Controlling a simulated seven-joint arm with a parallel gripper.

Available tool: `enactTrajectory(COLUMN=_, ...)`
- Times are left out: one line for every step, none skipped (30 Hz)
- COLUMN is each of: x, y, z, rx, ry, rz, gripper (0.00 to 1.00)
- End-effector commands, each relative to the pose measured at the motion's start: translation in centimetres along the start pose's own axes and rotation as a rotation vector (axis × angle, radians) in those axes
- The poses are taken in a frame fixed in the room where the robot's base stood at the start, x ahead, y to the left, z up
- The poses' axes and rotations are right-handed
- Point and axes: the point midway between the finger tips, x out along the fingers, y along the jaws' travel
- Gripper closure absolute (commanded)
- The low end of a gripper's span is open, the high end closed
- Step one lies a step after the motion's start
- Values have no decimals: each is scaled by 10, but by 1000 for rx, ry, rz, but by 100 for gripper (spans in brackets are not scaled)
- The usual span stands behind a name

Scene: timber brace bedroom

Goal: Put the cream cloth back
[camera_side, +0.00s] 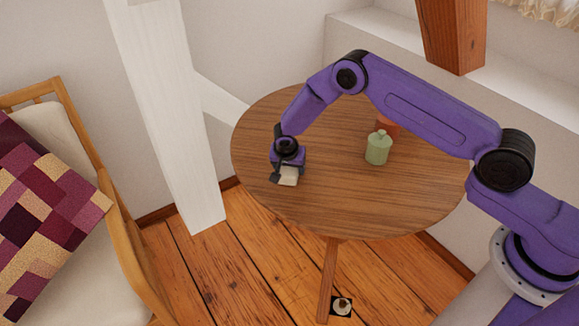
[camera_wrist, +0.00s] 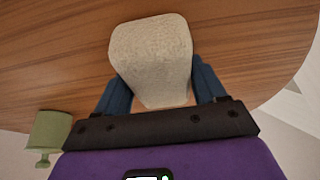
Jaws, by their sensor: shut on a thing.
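The cream cloth (camera_side: 288,176) is a small folded, block-like piece at the left part of the round wooden table. It also shows in the wrist view (camera_wrist: 151,55), between the two blue fingers. My gripper (camera_side: 284,175) is shut on the cloth, with a finger on each side of it. The cloth is at or just above the table top; I cannot tell whether it touches the wood. Part of the cloth is hidden behind the gripper in the side view.
On the round table (camera_side: 330,215) stand a green lidded jar (camera_side: 378,148) and, behind it, an orange-brown pot (camera_side: 388,124), partly hidden by my arm. The table's front is clear. A white timber brace (camera_side: 170,110) stands left of the table, beside a cushioned chair (camera_side: 110,250).

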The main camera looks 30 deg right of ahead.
Motion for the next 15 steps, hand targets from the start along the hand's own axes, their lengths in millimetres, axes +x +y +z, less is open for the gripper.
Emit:
enactTrajectory(x=0, y=0, z=0, rx=0, ry=0, rz=-1, gripper=58)
enactTrajectory(x=0, y=0, z=0, rx=0, ry=0, rz=-1, gripper=58)
enactTrajectory(x=0, y=0, z=0, rx=0, ry=0, rz=-1, gripper=58)
enactTrajectory(x=0, y=0, z=0, rx=0, ry=0, rz=-1, gripper=58)
enactTrajectory(x=0, y=0, z=0, rx=0, ry=0, rz=-1, gripper=58)
enactTrajectory(x=1, y=0, z=0, rx=0, ry=0, rz=0, gripper=58)
enactTrajectory(x=2, y=0, z=1, rx=0, ry=0, rz=0, gripper=58)
enactTrajectory(x=3, y=0, z=1, rx=0, ry=0, rz=0, gripper=58)
enactTrajectory(x=2, y=0, z=1, rx=1, ry=0, rz=0, gripper=20)
enactTrajectory(x=2, y=0, z=1, rx=1, ry=0, rz=-1, gripper=10)
enactTrajectory(x=2, y=0, z=1, rx=1, ry=0, rz=-1, gripper=4)
enactTrajectory(x=2, y=0, z=1, rx=1, ry=0, rz=0, gripper=4)
enactTrajectory(x=2, y=0, z=1, rx=1, ry=0, rz=0, gripper=4)
enactTrajectory(x=2, y=0, z=1, rx=0, ry=0, rz=0, gripper=4)
enactTrajectory(x=2, y=0, z=1, rx=0, ry=0, rz=0, gripper=4)
